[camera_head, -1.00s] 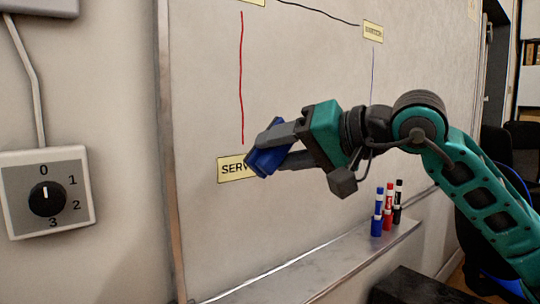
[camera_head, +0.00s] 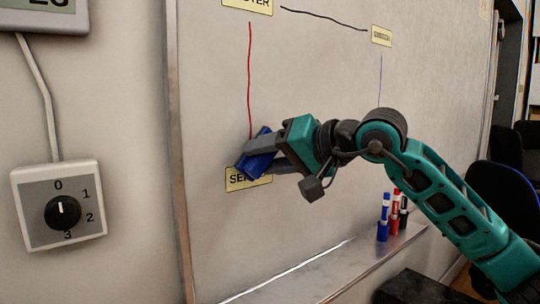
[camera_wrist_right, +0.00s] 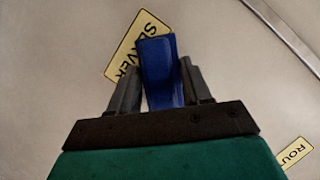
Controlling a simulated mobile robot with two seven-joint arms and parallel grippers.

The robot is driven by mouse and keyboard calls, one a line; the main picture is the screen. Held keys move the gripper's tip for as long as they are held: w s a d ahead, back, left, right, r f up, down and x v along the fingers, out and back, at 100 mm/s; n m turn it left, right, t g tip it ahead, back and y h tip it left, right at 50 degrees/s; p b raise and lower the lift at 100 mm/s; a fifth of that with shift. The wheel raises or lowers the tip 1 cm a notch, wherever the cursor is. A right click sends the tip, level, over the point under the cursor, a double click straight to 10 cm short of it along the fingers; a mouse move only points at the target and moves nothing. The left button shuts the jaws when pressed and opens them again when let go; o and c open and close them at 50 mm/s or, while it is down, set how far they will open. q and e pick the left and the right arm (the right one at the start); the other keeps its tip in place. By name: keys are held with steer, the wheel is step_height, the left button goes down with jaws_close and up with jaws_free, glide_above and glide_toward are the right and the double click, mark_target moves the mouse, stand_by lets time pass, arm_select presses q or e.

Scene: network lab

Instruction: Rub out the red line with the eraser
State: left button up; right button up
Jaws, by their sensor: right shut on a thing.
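The red line (camera_head: 249,80) runs almost vertically on the whiteboard (camera_head: 330,100) in the head view, from the upper label down to just above the eraser. My right gripper (camera_head: 262,157) is shut on the blue eraser (camera_head: 258,163) at the line's lower end, over the upper part of the SERVER label (camera_head: 247,181). The eraser also shows between the fingers in the right wrist view (camera_wrist_right: 161,72), beside the SERVER label (camera_wrist_right: 132,48). I cannot tell whether the eraser touches the board. My left gripper is not in view.
A black line (camera_head: 325,19) and a thin blue line (camera_head: 380,78) are also on the board. Several markers (camera_head: 393,214) stand on the tray ledge (camera_head: 300,280) below. A dial switch box (camera_head: 60,205) is on the wall at left. A chair (camera_head: 505,200) stands at right.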

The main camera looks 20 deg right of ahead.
steer(key=shift+w+a, duration=0.1)
steer(key=shift+w, duration=0.2)
stand_by(0.4)
steer(key=shift+w+a+p, duration=0.2)
steer(key=shift+w+p, duration=0.15)
steer(key=shift+w, duration=0.2)
steer(key=shift+s+r+p, duration=0.1)
steer(key=shift+r+p, duration=1)
steer(key=shift+r, duration=0.9)
steer(key=shift+r+p, duration=1.55)
steer(key=shift+r, duration=0.4)
